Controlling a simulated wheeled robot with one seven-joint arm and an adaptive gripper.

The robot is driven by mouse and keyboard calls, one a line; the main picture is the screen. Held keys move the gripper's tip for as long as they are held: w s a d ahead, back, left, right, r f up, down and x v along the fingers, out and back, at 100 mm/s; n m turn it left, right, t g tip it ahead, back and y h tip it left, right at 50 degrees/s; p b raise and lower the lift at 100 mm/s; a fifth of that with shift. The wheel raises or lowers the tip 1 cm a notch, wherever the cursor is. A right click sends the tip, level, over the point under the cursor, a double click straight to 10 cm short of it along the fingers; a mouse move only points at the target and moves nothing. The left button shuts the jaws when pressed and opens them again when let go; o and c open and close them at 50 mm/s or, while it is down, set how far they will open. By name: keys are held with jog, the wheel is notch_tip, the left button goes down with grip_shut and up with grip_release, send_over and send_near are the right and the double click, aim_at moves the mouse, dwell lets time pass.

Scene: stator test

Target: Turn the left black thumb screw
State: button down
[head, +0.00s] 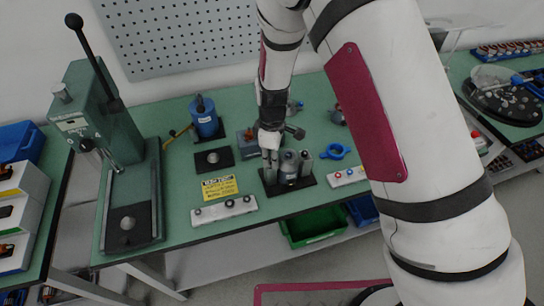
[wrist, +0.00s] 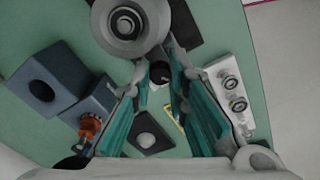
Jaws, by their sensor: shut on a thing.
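The test fixture is a black base plate (head: 268,186) on the green bench, with a grey cylinder (head: 289,167) in its middle and a grey post (head: 306,161) on its right. My gripper (head: 270,158) points down at the left side of this fixture, and its fingers hide most of that side. In the wrist view the fingertips (wrist: 160,76) close around a small black thumb screw (wrist: 160,71), beside the large round grey cylinder top (wrist: 129,23). The screw's turn angle cannot be told.
A white button box (head: 224,210) and a yellow sign (head: 220,187) lie to the left. A blue ring-shaped tool (head: 336,152) and another button box (head: 347,176) are close on the right. A blue-grey block (wrist: 55,80) stands near the gripper. A green lever press (head: 125,170) stands farther left.

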jog(key=shift+m, duration=2.9)
jog(key=c, duration=1.5)
grip_release()
jog(key=shift+c, duration=0.2)
jog(key=shift+r, duration=0.1)
jog(key=shift+r, duration=3.95)
